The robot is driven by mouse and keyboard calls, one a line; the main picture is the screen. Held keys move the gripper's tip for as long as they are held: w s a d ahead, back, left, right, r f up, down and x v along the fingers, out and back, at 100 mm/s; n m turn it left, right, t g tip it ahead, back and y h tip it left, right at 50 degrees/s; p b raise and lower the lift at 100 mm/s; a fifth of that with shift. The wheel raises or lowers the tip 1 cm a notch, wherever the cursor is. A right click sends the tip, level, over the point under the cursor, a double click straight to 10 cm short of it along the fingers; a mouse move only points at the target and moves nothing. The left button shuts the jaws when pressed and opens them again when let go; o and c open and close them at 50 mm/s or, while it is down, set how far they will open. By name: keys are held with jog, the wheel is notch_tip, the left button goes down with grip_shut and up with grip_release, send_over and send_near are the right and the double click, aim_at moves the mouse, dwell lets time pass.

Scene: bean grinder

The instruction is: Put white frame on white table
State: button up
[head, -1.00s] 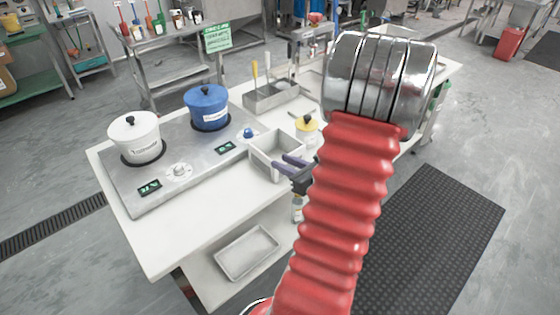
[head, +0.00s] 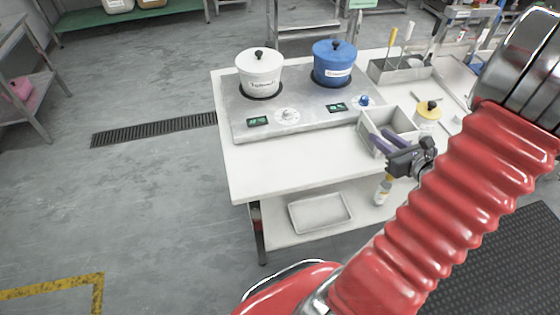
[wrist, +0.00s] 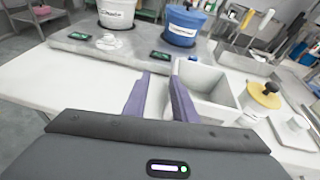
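The white table (head: 270,165) stands ahead of me, its top also in the wrist view (wrist: 75,90). No thing is plainly a white frame; the nearest match is an open, hollow, pale box (head: 369,128) on the tabletop, at right of centre in the wrist view (wrist: 222,109). My gripper (head: 381,137), with two purple fingers, is at the table's front edge by the box's left side.
A steel hot plate (head: 300,112) carries a white pot (head: 260,75) and a blue pot (head: 334,65). A yellow-lidded jar (head: 428,115) stands right of the box. A shallow tray (head: 320,212) and a bottle (head: 382,190) are on the lower shelf. Floor at left is clear.

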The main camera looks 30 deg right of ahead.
jog(key=w+a+r+n+g+y, duration=0.25)
jog(key=a+n, duration=0.35)
jog(key=a, duration=0.3)
jog(key=w+a+r+n+g+y, duration=0.1)
jog(key=a+r+n+g+y, duration=0.3)
jog(key=a, duration=0.6)
jog(key=w+a+n+y, duration=0.1)
jog(key=a+n+y, duration=0.1)
jog(key=a+n, duration=0.6)
jog(key=s+a+r+n+g+h, duration=0.2)
jog(key=s+a+r+n+h, duration=0.4)
jog(key=a+n, duration=0.5)
jog(key=shift+s+a+r+n, duration=0.15)
jog(key=shift+s+r+n, duration=1.3)
jog(key=shift+n, duration=2.45)
jog(key=shift+s+f+h, duration=0.25)
jog(key=shift+s+f, duration=0.1)
jog(key=shift+f, duration=0.05)
